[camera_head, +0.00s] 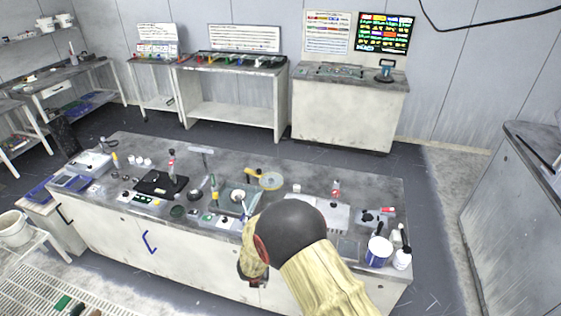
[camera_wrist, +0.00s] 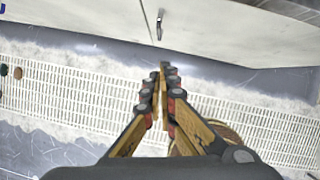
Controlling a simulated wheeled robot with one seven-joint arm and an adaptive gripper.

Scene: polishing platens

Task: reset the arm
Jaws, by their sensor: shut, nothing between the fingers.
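My gripper (camera_wrist: 163,75) points down in the wrist view, with its two fingers brought together at the tips and nothing between them. Below it are the grated floor strip and the white front of the bench. In the head view my arm, with a dark round joint and a yellowish sleeve, reaches in front of the bench's near side. The gripper end hangs near the bench front at about (camera_head: 254,278), mostly hidden by the arm. The workbench (camera_head: 120,208) carries several tools and small items on its grey top.
A blue-and-white tub (camera_head: 378,251) and a white bottle (camera_head: 402,259) stand at the bench's right end, close to my arm. A grey cabinet (camera_head: 510,215) stands at the right. A white bucket (camera_head: 14,230) is at the left. Open floor (camera_head: 445,190) lies between bench and cabinet.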

